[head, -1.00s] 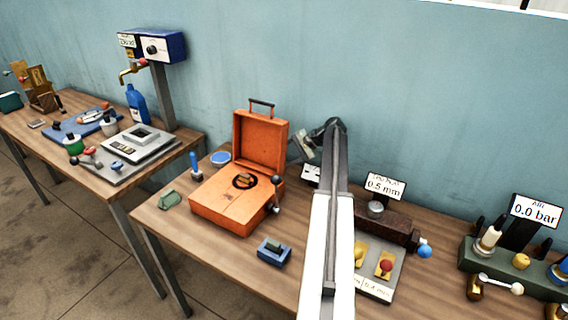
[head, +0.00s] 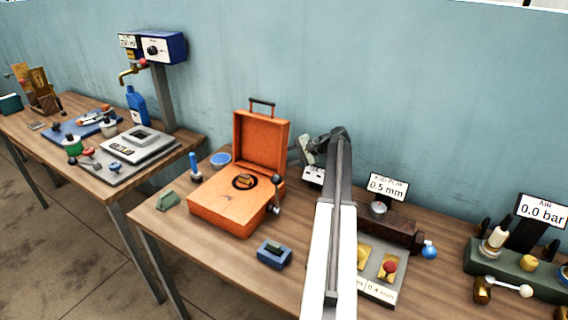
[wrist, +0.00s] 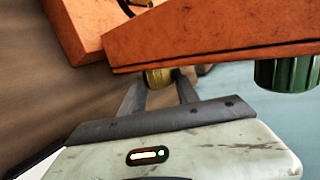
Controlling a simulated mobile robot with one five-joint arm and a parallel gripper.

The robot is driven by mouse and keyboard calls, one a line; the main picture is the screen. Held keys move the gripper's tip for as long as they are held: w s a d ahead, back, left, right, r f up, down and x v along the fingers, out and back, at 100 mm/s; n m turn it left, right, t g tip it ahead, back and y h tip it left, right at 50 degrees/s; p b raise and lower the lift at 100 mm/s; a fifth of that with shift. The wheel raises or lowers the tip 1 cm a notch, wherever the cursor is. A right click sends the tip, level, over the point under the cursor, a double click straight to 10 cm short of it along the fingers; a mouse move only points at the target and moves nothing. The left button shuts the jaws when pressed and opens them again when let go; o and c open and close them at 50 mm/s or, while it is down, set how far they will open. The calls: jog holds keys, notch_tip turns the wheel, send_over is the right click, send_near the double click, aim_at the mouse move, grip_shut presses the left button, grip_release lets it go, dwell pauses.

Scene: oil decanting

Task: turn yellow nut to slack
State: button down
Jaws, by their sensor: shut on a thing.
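The yellow nut (wrist: 158,78) shows in the wrist view as a small brass-yellow piece just below the edge of the orange case (wrist: 215,35). My gripper (wrist: 160,84) is shut on the nut, with one dark finger on either side. In the head view my gripper (head: 306,150) is beyond the right side of the open orange case (head: 228,209), partly hidden by my own arm. I cannot see the nut in the head view. How far it has turned cannot be told.
A dark green knob (wrist: 286,74) is right of the gripper in the wrist view. A lever with a dark ball (head: 277,180) stands at the case's right side. A blue block (head: 273,254) lies in front. A 0.5 mm sign (head: 388,186) stands right of my arm.

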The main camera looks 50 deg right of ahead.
jog(key=t+b, duration=0.1)
jog(key=b, duration=0.1)
jog(key=f+t+b, duration=0.1)
jog(key=b, duration=0.2)
jog(key=shift+s+f+t+y, duration=0.1)
jog(key=shift+s+t+y, duration=0.05)
jog(key=shift+t+y, duration=0.15)
jog(key=shift+t+b, duration=0.6)
jog(key=shift+b, duration=0.4)
jog(key=shift+r, duration=0.2)
jog(key=shift+r+t, duration=0.15)
jog(key=shift+t, duration=0.15)
jog(key=c, duration=0.9)
grip_release()
jog(key=v, duration=0.7)
jog(key=shift+s+d+p, duration=0.2)
jog(key=shift+s+p, duration=0.1)
jog(key=shift+p, duration=0.05)
